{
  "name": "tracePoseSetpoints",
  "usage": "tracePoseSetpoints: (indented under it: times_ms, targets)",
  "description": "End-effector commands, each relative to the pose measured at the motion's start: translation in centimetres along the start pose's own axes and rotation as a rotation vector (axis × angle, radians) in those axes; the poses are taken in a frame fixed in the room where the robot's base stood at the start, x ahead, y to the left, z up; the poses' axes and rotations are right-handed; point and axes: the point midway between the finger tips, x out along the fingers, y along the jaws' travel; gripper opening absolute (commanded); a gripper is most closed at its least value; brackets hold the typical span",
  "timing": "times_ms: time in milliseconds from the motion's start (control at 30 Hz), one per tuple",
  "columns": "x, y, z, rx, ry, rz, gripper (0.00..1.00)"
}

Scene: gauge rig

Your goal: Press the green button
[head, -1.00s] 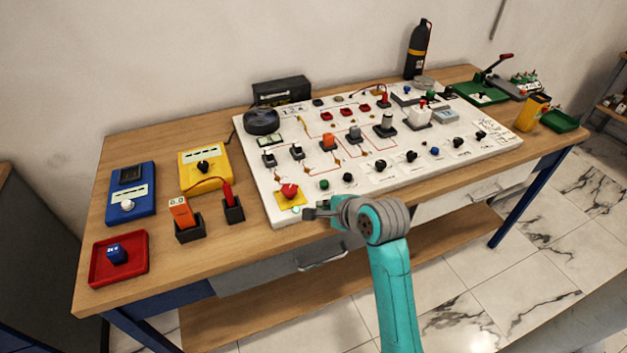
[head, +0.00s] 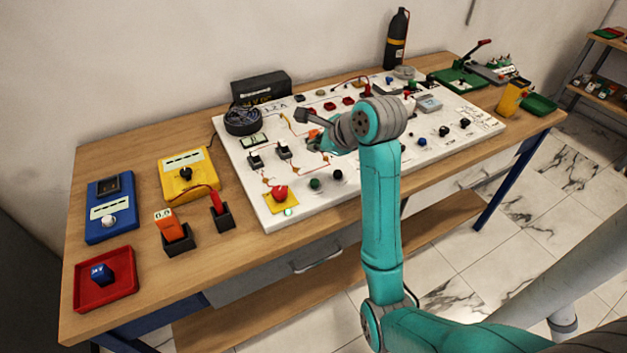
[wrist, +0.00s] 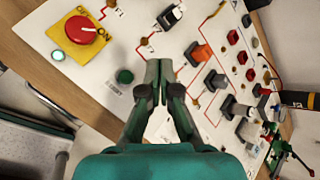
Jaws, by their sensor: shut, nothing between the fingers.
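The green button (head: 315,183) is a small round cap on the front part of the white panel (head: 256,204), right of a red knob on a yellow plate. In the wrist view the green button (wrist: 124,76) lies left of my fingertips, unobstructed. My gripper (wrist: 159,70) is shut and empty, pointing toward the panel. In the head view my gripper (head: 316,146) is over the panel, farther back than the button, and partly hidden by my wrist. The fingers appear apart from the button; their exact height above the panel is hard to tell.
The red knob (wrist: 80,29) stands left of the green button. A black button (head: 338,174) is just right of it. Switches and an orange block (wrist: 202,53) stand near my fingers. A yellow meter (head: 187,173) and red tray (head: 105,298) are left of the panel.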

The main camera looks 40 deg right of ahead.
Motion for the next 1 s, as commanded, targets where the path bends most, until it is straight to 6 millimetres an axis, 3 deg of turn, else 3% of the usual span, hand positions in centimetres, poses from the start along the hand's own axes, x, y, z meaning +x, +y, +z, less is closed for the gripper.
tracePoseSetpoints:
  times_ms: [267, 1000]
  targets:
    - [0.5, 0.4, -0.4, 0.000, 0.001, 0.002, 0.00]
    - [5.8, 4.3, -4.2, -0.001, 0.000, 0.000, 0.00]
